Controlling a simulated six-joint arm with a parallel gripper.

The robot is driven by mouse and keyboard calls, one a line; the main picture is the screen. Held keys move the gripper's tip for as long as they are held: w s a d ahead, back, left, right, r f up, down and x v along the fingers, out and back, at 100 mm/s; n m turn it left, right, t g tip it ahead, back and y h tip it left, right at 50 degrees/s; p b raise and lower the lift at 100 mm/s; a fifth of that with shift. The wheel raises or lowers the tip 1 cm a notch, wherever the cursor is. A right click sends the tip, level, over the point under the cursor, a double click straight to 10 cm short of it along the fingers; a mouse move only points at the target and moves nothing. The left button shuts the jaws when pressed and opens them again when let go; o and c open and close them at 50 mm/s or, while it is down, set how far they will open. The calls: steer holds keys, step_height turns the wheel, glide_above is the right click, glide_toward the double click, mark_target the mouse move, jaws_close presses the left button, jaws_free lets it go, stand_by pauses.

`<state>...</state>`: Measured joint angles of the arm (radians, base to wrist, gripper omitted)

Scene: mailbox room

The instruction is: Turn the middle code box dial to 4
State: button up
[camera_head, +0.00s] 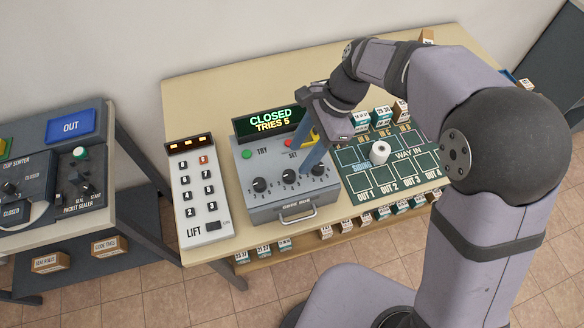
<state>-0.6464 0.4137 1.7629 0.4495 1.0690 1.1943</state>
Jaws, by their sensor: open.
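The grey code box (266,208) stands on the table with three black dials in a row on its sloped face. The middle dial (288,176) is partly beside my gripper's fingers; its number is too small to read. The left dial (259,185) and the right dial (319,170) flank it. My gripper (308,164) is open and points down over the box, with its fingers low between the middle and right dials. I cannot tell whether a finger touches a dial. The display (268,119) reads CLOSED, TRIES 5.
A green TRY button (246,155) and a partly hidden red SET button (289,143) sit above the dials. The lift keypad (198,195) stands close on the left.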

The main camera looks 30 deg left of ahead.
mark_target(289, 174)
steer(key=shift+p+x, duration=1)
steer(key=shift+x, duration=2.6)
steer(key=shift+d, duration=0.15)
steer(key=c, duration=1)
